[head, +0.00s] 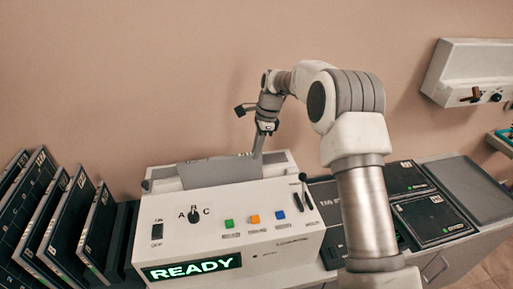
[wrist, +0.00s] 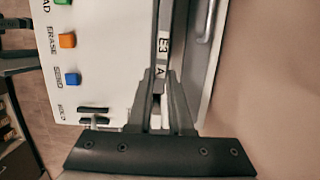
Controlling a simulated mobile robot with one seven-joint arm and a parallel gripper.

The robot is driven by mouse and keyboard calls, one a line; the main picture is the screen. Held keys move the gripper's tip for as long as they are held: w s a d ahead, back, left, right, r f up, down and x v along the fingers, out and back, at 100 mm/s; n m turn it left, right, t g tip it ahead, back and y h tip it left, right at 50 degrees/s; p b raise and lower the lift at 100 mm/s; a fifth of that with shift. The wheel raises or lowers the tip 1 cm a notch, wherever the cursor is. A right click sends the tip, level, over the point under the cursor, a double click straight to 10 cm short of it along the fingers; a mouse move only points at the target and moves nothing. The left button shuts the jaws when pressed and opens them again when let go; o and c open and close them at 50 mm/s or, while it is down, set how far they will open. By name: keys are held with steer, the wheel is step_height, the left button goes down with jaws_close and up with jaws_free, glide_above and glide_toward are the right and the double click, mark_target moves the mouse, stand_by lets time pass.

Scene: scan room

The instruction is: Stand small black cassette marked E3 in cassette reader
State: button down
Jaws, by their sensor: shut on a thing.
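The cassette reader (head: 240,225) is a white box with a lit READY display. A thin dark cassette (head: 215,172) stands on edge at the long slot in its top, with its broad face showing in the head view. In the wrist view, the label on the cassette's narrow edge reads E3 and A (wrist: 163,45). My gripper (head: 258,152) points down at the right end of the cassette. Its fingers (wrist: 161,80) are shut on that edge. How deep the cassette sits in the slot is hidden.
Several dark cassettes (head: 62,215) lean in a rack left of the reader. Flat dark cassettes (head: 432,217) lie on the counter at right. Coloured buttons (head: 255,219) and a dial (head: 194,215) are on the reader's front. The wall is close behind.

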steer(key=shift+f, duration=0.3)
steer(key=c, duration=0.7)
jaws_free()
steer(key=shift+c, duration=0.2)
steer(key=v, duration=1.7)
steer(key=shift+r, duration=0.2)
steer(key=a+p+v, duration=0.1)
steer(key=p+v, duration=0.5)
steer(key=p, duration=0.1)
steer(key=shift+a+p, duration=0.2)
steer(key=shift+p, duration=0.2)
steer(key=shift+s, duration=0.1)
steer(key=shift+r, duration=0.1)
